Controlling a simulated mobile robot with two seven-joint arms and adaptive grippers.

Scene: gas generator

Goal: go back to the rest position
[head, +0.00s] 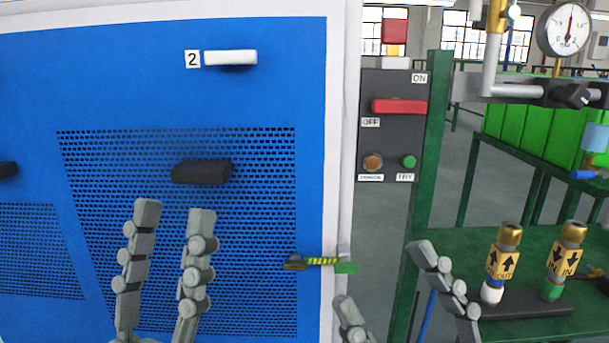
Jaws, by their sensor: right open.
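My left gripper (174,214) is at the lower left, in front of the blue panel (120,80). Its two grey fingers point up, stand apart and have nothing between them, below the black handle (202,172). My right gripper (382,276) is at the bottom, right of the panel's white edge. Its fingers are wide apart and empty, below the grey switch box (392,140). The lower parts of both grippers are cut off by the picture's bottom edge.
A yellow-black striped piece with a green end (322,262) sticks out at the panel's edge. A red lever (400,106) is on the switch box. A green table (465,245) at right bears two yellow-labelled fittings (502,258) (566,255). A gauge (564,28) is above.

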